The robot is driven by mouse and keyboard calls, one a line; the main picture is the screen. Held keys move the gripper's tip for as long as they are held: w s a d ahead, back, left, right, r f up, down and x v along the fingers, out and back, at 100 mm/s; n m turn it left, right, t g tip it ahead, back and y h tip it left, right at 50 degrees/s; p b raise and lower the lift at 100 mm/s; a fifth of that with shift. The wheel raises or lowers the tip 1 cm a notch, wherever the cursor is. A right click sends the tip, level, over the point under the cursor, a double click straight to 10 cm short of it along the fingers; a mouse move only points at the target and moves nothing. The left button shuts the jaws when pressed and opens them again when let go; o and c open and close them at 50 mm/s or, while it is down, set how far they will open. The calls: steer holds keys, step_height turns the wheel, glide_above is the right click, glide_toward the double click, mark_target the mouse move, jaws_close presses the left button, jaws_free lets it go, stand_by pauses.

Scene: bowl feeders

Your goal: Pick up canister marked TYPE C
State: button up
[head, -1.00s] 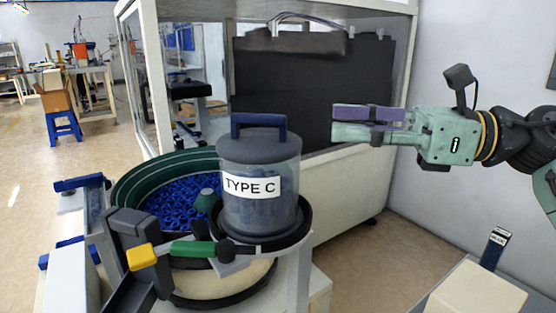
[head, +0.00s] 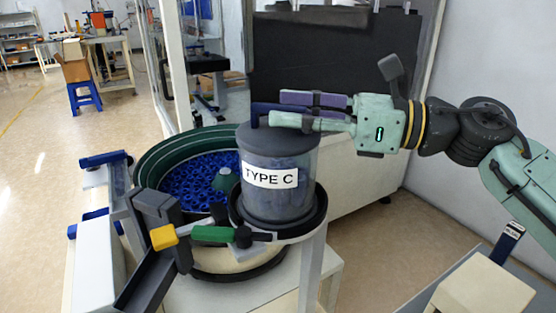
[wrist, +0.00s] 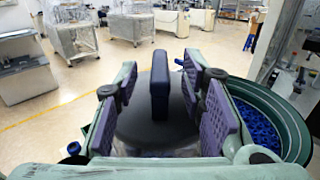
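The canister (head: 282,205) marked TYPE C is clear-walled with a dark grey lid (head: 262,135) and a white label (head: 270,177). It stands upright in a dark ring holder (head: 312,222) beside the bowl feeder. Its blue handle (wrist: 160,88) stands up from the lid, mostly hidden by my fingers in the head view. My gripper (head: 280,109) is level above the lid, reaching in from the right. In the wrist view its purple-padded fingers are open, one on each side of the handle, with visible gaps on both sides.
The green bowl feeder (head: 160,163) holds many blue parts, left of the canister. A green and yellow-ended clamp-like piece (head: 212,234) sits in front of the ring. A dark-panelled cabinet (head: 335,65) stands behind. A cream box (head: 480,290) is at lower right.

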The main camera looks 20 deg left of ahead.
steer(key=shift+a, duration=0.1)
steer(key=shift+c, duration=0.2)
jaws_close()
stand_by(0.9)
